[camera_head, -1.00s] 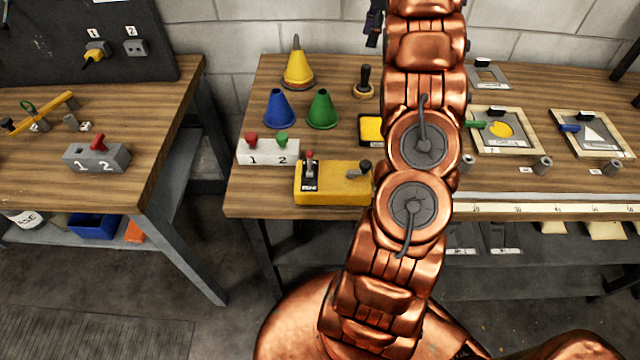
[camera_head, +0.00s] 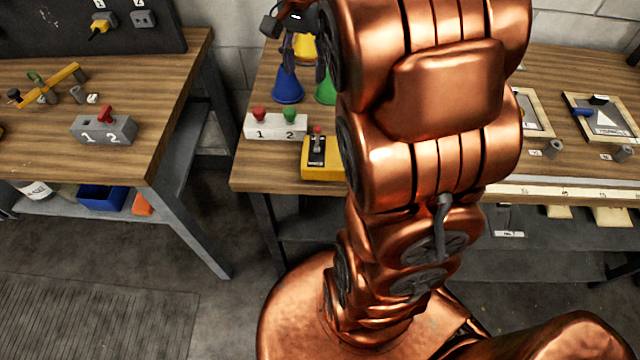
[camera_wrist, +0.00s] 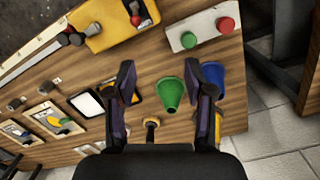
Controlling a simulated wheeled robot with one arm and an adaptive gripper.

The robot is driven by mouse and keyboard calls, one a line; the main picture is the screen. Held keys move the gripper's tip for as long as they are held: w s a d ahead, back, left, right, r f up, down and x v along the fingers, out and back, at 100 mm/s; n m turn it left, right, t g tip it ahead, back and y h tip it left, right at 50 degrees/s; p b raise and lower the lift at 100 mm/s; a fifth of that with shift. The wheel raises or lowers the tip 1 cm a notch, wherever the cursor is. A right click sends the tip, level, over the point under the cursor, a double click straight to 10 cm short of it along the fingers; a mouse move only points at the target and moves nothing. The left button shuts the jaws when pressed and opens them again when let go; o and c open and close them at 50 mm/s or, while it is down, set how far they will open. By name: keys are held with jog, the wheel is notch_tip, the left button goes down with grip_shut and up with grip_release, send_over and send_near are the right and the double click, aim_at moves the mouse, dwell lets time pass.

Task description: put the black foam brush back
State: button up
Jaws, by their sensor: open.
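I cannot pick out a black foam brush for certain in any view. A brush with a blue handle (camera_head: 582,112) lies on the right stencil frame (camera_head: 592,132) in the head view. My gripper (camera_wrist: 160,78) is open and empty above the bench in the wrist view, its fingers apart on either side of the green cone (camera_wrist: 171,94). In the head view my gripper (camera_head: 303,60) shows partly, in front of the cones. My arm hides the middle of the bench there.
A blue cone (camera_wrist: 209,76) stands beside the green one. A black-handled stamp (camera_wrist: 151,125), a yellow lever box (camera_wrist: 105,20), a two-button box (camera_wrist: 203,27) and stencil frames (camera_wrist: 52,119) share the bench. Small grey cylinders (camera_head: 553,148) stand near its front edge. A second bench (camera_head: 150,90) is left, across a gap.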

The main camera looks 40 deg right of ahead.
jog(key=s+a+f+n, duration=0.3)
jog(key=s+a+n, duration=0.1)
jog(key=s, duration=0.3)
jog(key=s+a+f+n, duration=0.2)
jog(key=s+a+n, duration=0.2)
jog(key=s, duration=0.3)
jog(key=s+a+f+n+g, duration=0.1)
jog(key=s+a+f+n, duration=0.2)
jog(key=s, duration=0.4)
jog(key=shift+s+a+f+n+h, duration=0.3)
jog(key=shift+a+n+h, duration=0.1)
jog(key=shift+a+n, duration=0.4)
